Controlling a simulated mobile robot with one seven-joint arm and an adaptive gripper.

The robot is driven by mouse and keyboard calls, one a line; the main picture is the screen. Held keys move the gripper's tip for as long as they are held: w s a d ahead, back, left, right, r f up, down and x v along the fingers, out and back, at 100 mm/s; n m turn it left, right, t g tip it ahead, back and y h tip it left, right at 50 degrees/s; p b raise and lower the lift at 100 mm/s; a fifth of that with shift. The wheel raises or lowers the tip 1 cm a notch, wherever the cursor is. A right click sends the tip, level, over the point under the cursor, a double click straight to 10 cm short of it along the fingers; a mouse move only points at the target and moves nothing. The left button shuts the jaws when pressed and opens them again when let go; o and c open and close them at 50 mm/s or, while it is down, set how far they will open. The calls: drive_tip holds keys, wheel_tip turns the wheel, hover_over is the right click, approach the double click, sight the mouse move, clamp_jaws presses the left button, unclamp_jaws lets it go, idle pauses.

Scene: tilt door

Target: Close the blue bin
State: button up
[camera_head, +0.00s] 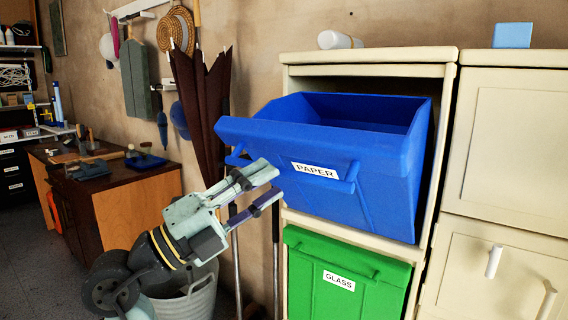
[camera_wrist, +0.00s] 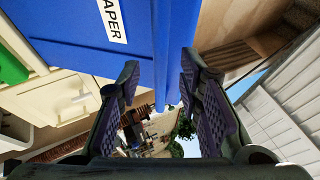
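The blue bin (camera_head: 395,165), labelled PAPER, is tilted forward out of the upper opening of the cream cabinet, with its top open. A blue bar handle (camera_head: 335,182) runs across its front near the label. My gripper (camera_head: 271,185) is open and empty, in front of the bin and just left of the label. In the wrist view, the blue bin (camera_wrist: 85,20) fills the top, and its edge reaches between the spread fingers of my gripper (camera_wrist: 160,75). I cannot tell whether a finger touches it.
The green bin (camera_head: 310,268), labelled GLASS, sits below in the cream cabinet (camera_head: 370,56). Cream doors with white handles (camera_head: 494,261) stand at right. A pale basket (camera_head: 190,298), a closed umbrella (camera_head: 203,110) and a wooden workbench (camera_head: 130,205) are at left.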

sight(283, 173)
drive_tip(key=shift+p+x, duration=0.6)
drive_tip(key=shift+x, duration=1.5)
drive_tip(key=shift+c, duration=0.3)
clamp_jaws()
